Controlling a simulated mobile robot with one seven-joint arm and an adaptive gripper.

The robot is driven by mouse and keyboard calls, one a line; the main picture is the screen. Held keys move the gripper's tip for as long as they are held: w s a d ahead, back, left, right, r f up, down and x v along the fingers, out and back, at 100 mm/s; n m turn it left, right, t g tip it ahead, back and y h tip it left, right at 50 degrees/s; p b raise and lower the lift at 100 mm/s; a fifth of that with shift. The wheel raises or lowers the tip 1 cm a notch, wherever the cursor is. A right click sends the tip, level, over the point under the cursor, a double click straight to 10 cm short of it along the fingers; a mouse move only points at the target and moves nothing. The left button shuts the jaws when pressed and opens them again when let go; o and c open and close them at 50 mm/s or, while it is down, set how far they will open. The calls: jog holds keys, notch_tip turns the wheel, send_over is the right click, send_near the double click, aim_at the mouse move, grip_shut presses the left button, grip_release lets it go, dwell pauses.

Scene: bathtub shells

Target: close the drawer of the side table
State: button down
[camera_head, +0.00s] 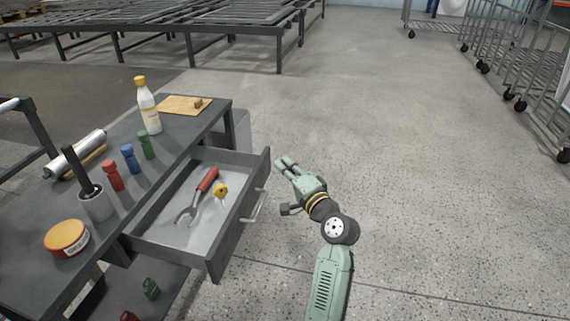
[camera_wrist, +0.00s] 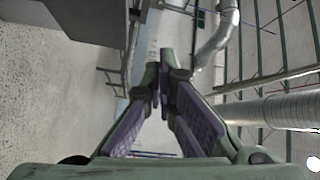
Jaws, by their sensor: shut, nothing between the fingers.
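The dark grey side table (camera_head: 75,139) stands at the left in the head view. Its drawer (camera_head: 240,228) is pulled out toward the right, with a pale metal handle (camera_head: 254,206) on its front. A red-handled tool (camera_head: 207,180) and a small yellow item (camera_head: 221,190) lie inside it. My gripper (camera_head: 284,164) is to the right of the drawer front, near its far corner, with a visible gap between them. Its fingers are shut and hold nothing. The closed fingers also show in the wrist view (camera_wrist: 162,78).
On the tabletop are a bottle (camera_head: 148,107), a board (camera_head: 185,105), several coloured small jars, a grey cup (camera_head: 96,202) and a round tin (camera_head: 66,238). Open floor (camera_head: 400,150) lies to the right. Wheeled racks (camera_head: 520,75) stand at the far right.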

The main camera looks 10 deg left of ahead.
jog(key=d+f+m, duration=0.3)
jog(key=d+f, duration=0.3)
jog(key=shift+g+h, duration=0.3)
jog(key=shift+s+a+p+x, duration=0.35)
jog(key=shift+p+x, duration=0.2)
jog(key=shift+x, duration=1.5)
jog(key=shift+s+a+p+x, duration=0.35)
jog(key=shift+p+x, duration=0.15)
jog(key=shift+x, duration=1.55)
jog(key=shift+s+a+p+x, duration=0.35)
jog(key=shift+p+x, duration=0.2)
jog(key=shift+x, duration=1.5)
jog(key=shift+w+a, duration=0.1)
jog(key=a, duration=1.5)
jog(key=a+p, duration=0.1)
jog(key=a, duration=0.7)
jog(key=shift+w+a, duration=0.3)
jog(key=shift+w, duration=0.1)
jog(key=shift+a, duration=0.1)
